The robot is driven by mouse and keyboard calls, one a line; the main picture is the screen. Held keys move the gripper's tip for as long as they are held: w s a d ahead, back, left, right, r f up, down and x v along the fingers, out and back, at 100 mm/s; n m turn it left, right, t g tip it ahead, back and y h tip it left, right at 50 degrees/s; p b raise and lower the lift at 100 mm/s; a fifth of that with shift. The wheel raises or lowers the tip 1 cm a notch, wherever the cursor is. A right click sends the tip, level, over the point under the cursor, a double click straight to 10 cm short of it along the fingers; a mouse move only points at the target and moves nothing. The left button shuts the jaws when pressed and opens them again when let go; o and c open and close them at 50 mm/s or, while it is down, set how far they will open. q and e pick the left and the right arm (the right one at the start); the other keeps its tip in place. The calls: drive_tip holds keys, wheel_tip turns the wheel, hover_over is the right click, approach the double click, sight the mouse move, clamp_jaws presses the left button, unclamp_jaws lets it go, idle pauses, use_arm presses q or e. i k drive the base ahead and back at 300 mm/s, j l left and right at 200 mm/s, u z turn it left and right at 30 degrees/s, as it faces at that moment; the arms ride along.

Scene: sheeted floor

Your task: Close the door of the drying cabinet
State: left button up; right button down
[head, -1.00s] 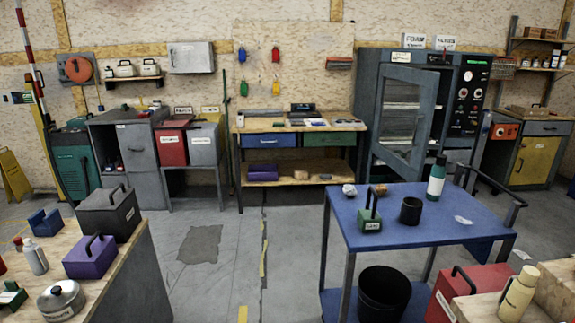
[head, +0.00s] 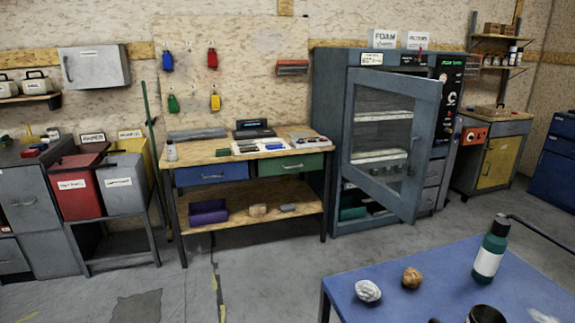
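The drying cabinet (head: 331,95) is a tall grey-blue unit against the back wall, right of the wooden workbench. Its glazed door (head: 388,205) stands ajar, swung out toward me, with the free edge at the right and the hinge side apparently at the left. A handle shows faintly near the door's right side. Shelves with pale contents show through the glass. A control panel with a green display (head: 452,64) is on the cabinet's right part.
A blue cart (head: 420,270) with a green bottle (head: 490,250), a white lump (head: 367,291) and a brown lump (head: 412,278) stands in front of the cabinet at the lower right. The workbench (head: 250,212) is left of the cabinet. Floor (head: 255,275) before the workbench is clear.

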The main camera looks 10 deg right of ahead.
sight(428, 92)
drive_tip(key=i+j+z, duration=1.5)
drive_tip(key=j, duration=0.45)
drive_tip(key=k+l, duration=0.05)
drive_tip(key=k, duration=0.05)
